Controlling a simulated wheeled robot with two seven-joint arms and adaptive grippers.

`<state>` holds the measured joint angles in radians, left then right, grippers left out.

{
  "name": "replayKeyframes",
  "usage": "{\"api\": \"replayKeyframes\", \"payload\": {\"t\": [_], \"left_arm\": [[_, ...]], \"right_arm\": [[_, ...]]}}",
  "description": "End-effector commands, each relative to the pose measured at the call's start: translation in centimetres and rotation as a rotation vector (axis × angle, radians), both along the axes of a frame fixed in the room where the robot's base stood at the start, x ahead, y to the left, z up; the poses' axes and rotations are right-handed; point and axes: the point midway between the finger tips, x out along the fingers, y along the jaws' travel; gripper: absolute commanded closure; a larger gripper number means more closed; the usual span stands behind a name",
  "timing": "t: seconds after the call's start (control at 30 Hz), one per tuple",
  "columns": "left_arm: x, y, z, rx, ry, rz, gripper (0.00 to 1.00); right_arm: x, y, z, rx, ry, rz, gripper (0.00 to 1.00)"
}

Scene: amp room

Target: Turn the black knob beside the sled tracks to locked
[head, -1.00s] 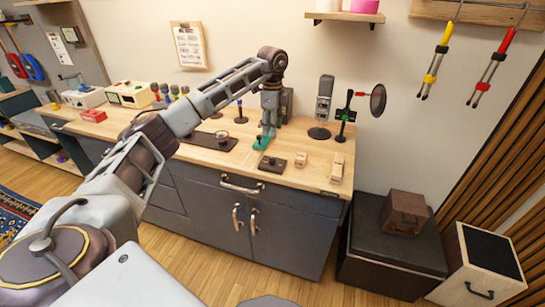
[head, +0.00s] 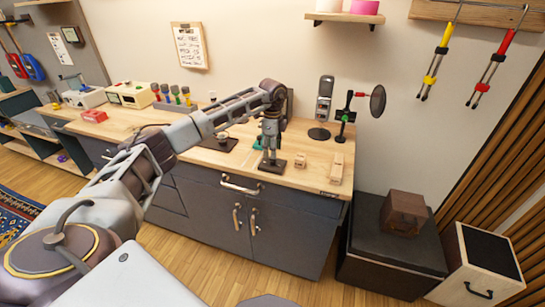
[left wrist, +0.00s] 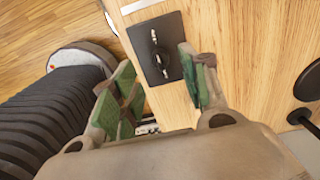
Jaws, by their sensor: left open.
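A small dark plate (head: 272,165) lies near the counter's front edge. In the left wrist view, the plate (left wrist: 174,28) carries a dark raised fitting with metallic glints, which looks like the black knob (left wrist: 158,55); which way it points is too small to read. In the head view my gripper mostly covers it. My left gripper (head: 268,156) points down over the plate. In the wrist view its two green-padded fingers (left wrist: 155,60) are spread apart, with the knob in the gap between them. I cannot tell whether they touch it. I cannot make out the sled tracks for sure.
Wooden blocks (head: 336,168) and (head: 304,160) lie right of the plate on the wooden counter. A dark microphone-like device (head: 325,100) and a stand with a black disc (head: 377,100) stand behind. A dark mat (head: 218,142) lies to the left.

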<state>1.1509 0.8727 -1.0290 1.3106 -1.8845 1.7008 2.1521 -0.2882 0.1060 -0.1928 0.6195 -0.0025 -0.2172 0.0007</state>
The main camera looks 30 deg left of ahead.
Motion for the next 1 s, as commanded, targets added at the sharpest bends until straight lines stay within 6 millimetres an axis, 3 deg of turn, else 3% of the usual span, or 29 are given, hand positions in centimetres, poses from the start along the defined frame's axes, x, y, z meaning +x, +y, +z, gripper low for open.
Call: {"api": "replayKeyframes", "payload": {"t": [0.33,0.77,1.0], "left_arm": [[0.0,0.0,-3.7,-0.001,0.000,0.000,0.55],[0.0,0.0,-4.4,-0.001,0.000,-0.001,0.55],[0.0,0.0,-4.4,-0.001,0.000,-0.001,0.83]], "right_arm": [[-0.5,0.4,0.3,0.004,0.005,0.000,0.60],[-0.7,0.4,0.3,0.004,0.008,0.000,0.60],[-0.5,0.4,0.3,0.004,0.006,0.000,0.60]]}}
